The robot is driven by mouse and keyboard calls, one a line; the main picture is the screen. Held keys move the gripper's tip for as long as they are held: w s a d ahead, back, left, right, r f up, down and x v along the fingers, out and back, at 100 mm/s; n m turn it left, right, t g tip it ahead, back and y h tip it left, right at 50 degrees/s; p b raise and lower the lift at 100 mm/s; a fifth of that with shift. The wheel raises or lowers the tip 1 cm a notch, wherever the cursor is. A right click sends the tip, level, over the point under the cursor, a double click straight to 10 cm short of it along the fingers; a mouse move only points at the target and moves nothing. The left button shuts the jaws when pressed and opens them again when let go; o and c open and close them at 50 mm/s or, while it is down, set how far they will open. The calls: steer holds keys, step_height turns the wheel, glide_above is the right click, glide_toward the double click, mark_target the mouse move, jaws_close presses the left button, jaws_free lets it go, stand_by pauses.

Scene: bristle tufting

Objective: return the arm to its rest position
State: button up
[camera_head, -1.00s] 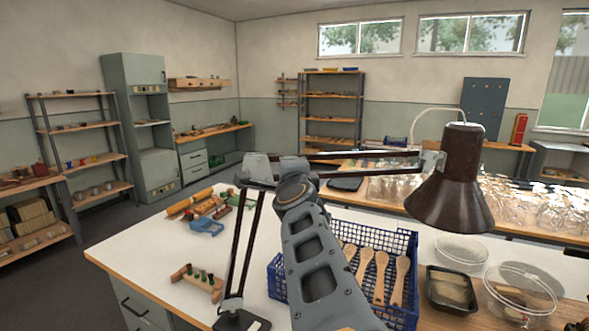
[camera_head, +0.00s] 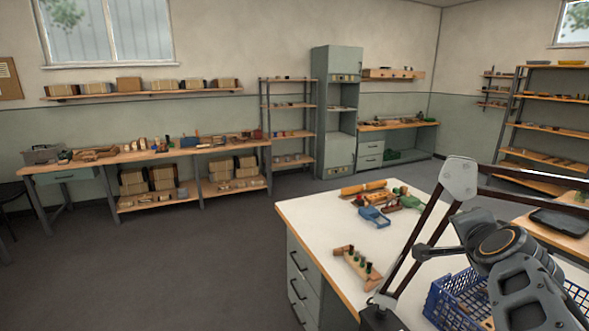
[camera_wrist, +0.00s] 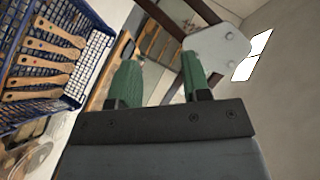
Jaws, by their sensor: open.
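My arm reaches in from the lower right of the head view, over the white-topped bench (camera_head: 310,215). The fingers are not discernible there. In the wrist view my gripper (camera_wrist: 158,85) shows two green fingertips, apart, with nothing held between them. A blue crate (camera_wrist: 75,88) with several wooden-handled brushes (camera_wrist: 45,62) lies to the left of the fingers in that view. The crate (camera_head: 440,300) also shows in the head view, partly hidden behind my arm.
A lamp's dark jointed arm (camera_head: 420,230) stands close beside my arm; its plate (camera_wrist: 215,48) is near the fingers in the wrist view. A wooden peg rack (camera_head: 357,267) and a blue tool (camera_head: 373,216) lie on the bench. Open floor (camera_head: 190,265) lies to the left.

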steer(key=s+a+f+n+g+y, duration=0.2)
steer(key=s+a+f+n+g, duration=0.2)
steer(key=a+f+n, duration=0.4)
steer(key=s+a+f+n+g+y, duration=0.3)
steer(key=s+a+f+n+g, duration=0.1)
steer(key=a+f+n, duration=0.4)
step_height(320, 180, down, 3)
steer(key=s+a, duration=0.1)
steer(key=a, duration=0.1)
steer(key=shift+a+g, duration=0.4)
